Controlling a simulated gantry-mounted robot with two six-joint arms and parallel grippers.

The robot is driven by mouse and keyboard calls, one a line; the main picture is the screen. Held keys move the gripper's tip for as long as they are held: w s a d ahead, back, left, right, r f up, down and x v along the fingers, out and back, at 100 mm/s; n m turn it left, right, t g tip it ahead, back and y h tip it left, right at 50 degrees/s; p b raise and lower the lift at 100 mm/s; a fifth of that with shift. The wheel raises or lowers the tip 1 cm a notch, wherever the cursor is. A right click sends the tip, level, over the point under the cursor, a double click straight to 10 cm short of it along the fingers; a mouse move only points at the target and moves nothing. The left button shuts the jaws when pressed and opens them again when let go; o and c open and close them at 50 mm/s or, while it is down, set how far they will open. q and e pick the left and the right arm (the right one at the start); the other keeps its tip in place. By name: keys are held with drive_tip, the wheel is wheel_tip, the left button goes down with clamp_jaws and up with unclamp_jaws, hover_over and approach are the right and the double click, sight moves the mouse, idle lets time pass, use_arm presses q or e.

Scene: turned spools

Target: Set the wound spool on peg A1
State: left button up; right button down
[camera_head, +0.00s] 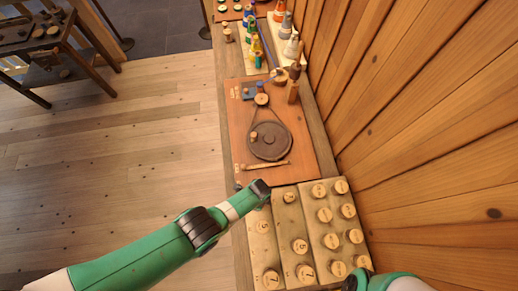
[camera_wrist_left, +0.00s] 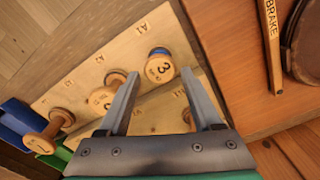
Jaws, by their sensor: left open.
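In the left wrist view a wooden spool with a blue winding and a 3 on its top (camera_wrist_left: 159,67) stands on the pale peg board (camera_wrist_left: 120,48) beside the label A1. Its lower end and any peg under it are hidden. My left gripper (camera_wrist_left: 162,72) is open, with one finger on each side of this spool and visible gaps between. In the head view my left gripper (camera_head: 262,188) is over the board's far end and hides this spool. My right arm enters at the bottom right of the head view; its fingers are out of view.
Other numbered spools (camera_wrist_left: 108,98) (camera_wrist_left: 46,139) stand along the same row. A second board with several round-topped spools (camera_head: 325,215) lies to the right by the wooden wall. A winding board with a dark wheel (camera_head: 270,142) and a brake bar (camera_head: 266,165) lies beyond.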

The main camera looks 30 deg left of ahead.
use_arm(q)
drive_tip(key=shift+r+p, duration=2.25)
drive_tip(key=shift+r, duration=0.3)
drive_tip(key=shift+f, duration=0.1)
